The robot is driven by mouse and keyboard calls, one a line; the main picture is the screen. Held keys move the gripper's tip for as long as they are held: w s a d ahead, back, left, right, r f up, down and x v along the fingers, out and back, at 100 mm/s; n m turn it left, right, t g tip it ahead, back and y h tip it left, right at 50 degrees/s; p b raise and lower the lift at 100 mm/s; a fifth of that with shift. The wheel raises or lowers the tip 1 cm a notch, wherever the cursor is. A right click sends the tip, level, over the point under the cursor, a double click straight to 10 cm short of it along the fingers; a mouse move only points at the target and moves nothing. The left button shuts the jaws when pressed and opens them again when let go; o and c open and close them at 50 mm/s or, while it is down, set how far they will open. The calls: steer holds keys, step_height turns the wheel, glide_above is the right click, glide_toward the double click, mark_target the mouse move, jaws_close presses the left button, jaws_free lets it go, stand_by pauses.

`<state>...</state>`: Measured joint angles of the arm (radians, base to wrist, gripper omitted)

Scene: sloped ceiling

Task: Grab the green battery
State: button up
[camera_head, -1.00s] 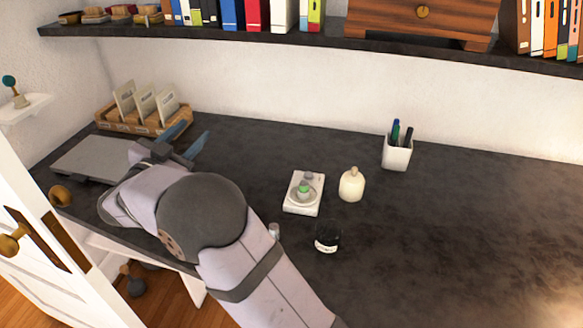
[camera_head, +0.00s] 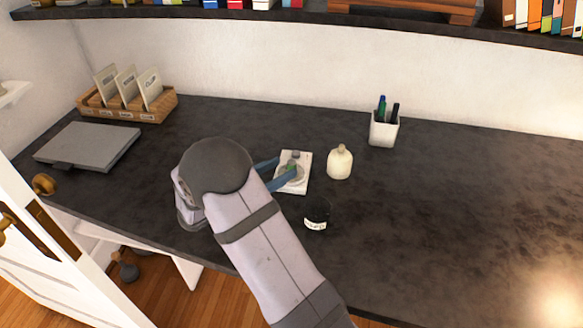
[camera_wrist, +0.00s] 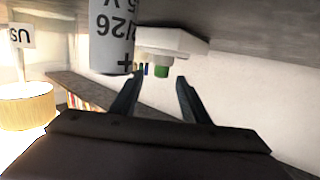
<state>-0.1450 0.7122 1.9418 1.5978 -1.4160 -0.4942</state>
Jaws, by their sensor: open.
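The green battery (camera_head: 291,167) shows as a small green piece on the round pan of a white scale (camera_head: 302,186). In the wrist view, which is upside down, the green battery (camera_wrist: 161,71) appears between my fingertips, seemingly beyond them. My gripper (camera_head: 287,168) is open, with its blue fingers reaching from the left over the scale. In the wrist view my gripper (camera_wrist: 160,75) holds nothing. I cannot tell whether the fingers touch the battery. A small grey piece (camera_head: 295,154) sits behind it on the scale.
A grey battery (camera_wrist: 110,35) looms close in the wrist view. A black jar (camera_head: 317,212) stands in front of the scale, a cream bottle (camera_head: 340,163) to its right. A pen cup (camera_head: 383,131), laptop (camera_head: 88,146) and wooden card holder (camera_head: 128,108) stand farther off. The right side is clear.

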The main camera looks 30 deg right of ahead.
mark_target(289, 164)
steer(key=shift+p+x, duration=0.5)
steer(key=shift+x, duration=2.1)
steer(key=shift+w+r, duration=0.15)
jaws_close()
